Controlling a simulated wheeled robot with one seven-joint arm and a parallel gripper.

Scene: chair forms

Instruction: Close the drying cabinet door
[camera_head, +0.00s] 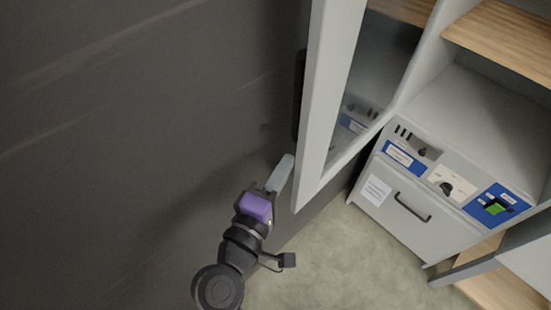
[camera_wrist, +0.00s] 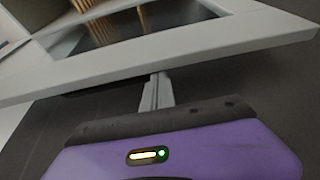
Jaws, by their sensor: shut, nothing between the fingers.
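The drying cabinet door (camera_head: 318,120) stands swung open, a light grey frame around a glass pane (camera_head: 376,70). Its dark handle (camera_head: 299,95) is on the left face, near the dark wall. My gripper (camera_head: 284,172) is shut and empty, close to the left of the door's lower part. In the wrist view the shut fingers (camera_wrist: 156,92) reach toward the door's frame (camera_wrist: 170,50); I cannot tell whether they touch it. The cabinet body (camera_head: 480,105) is at the right, with its shelf space open.
Below the shelf space is a control panel (camera_head: 445,182) with blue labels, above a drawer front with a dark handle (camera_head: 411,208). A dark wall (camera_head: 120,130) fills the left. Bare floor (camera_head: 345,265) shows at the bottom middle. Another grey panel (camera_head: 500,258) juts in at lower right.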

